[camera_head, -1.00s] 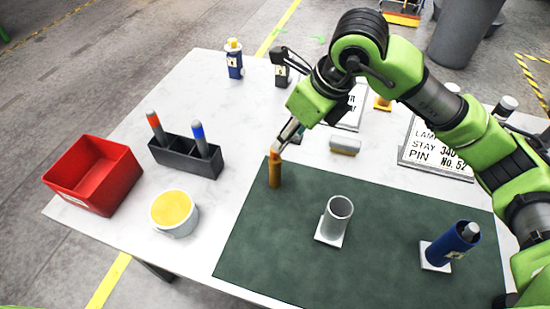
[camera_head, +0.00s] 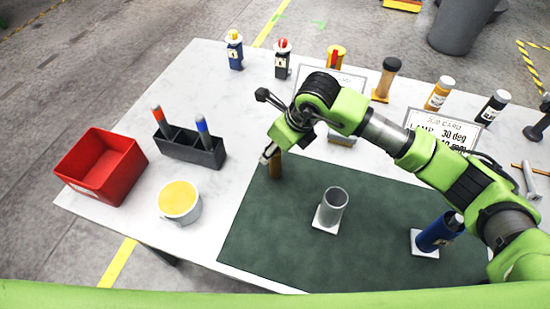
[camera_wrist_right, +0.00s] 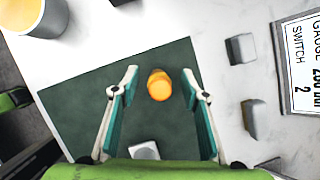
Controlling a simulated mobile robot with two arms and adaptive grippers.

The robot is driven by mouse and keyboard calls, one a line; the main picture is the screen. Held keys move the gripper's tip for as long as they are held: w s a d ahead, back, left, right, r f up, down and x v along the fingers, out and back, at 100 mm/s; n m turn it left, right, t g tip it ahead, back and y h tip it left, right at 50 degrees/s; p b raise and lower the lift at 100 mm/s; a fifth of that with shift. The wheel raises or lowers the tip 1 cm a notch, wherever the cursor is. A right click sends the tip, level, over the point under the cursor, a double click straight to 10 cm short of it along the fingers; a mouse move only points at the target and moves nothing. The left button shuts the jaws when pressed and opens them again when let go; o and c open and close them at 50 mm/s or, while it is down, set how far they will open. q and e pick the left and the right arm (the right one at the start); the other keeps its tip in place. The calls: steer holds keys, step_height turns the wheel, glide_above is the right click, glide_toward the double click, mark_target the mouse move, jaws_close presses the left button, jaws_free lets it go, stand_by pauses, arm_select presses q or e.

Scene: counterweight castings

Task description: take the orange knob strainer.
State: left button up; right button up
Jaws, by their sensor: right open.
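The orange knob strainer (camera_head: 276,167) stands as an orange-brown cylinder near the far left corner of the green mat. My right gripper (camera_head: 268,156) is over it and hides part of it in the head view. In the right wrist view the round orange top of the strainer (camera_wrist_right: 159,86) shows between the two spread fingers of my right gripper (camera_wrist_right: 159,74), with a gap on both sides. The gripper is open and holds nothing. My left gripper is not in view.
A grey tube (camera_head: 333,205) and a blue cylinder (camera_head: 436,234) stand on the mat (camera_head: 290,245). Left are a red bin (camera_head: 128,178), a dark holder (camera_head: 180,149) with two markers and a yellow-topped tub (camera_head: 180,216). Several bottles and cards line the far side.

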jaws_close()
steer(key=shift+r, duration=0.15)
steer(key=shift+r+b, duration=0.3)
steer(key=shift+r, duration=0.35)
steer(key=s+r+b, duration=0.5)
steer(key=s+r, duration=0.6)
steer(key=s, duration=0.3)
steer(key=shift+a+r+b, duration=0.25)
steer(key=shift+a+b, duration=0.15)
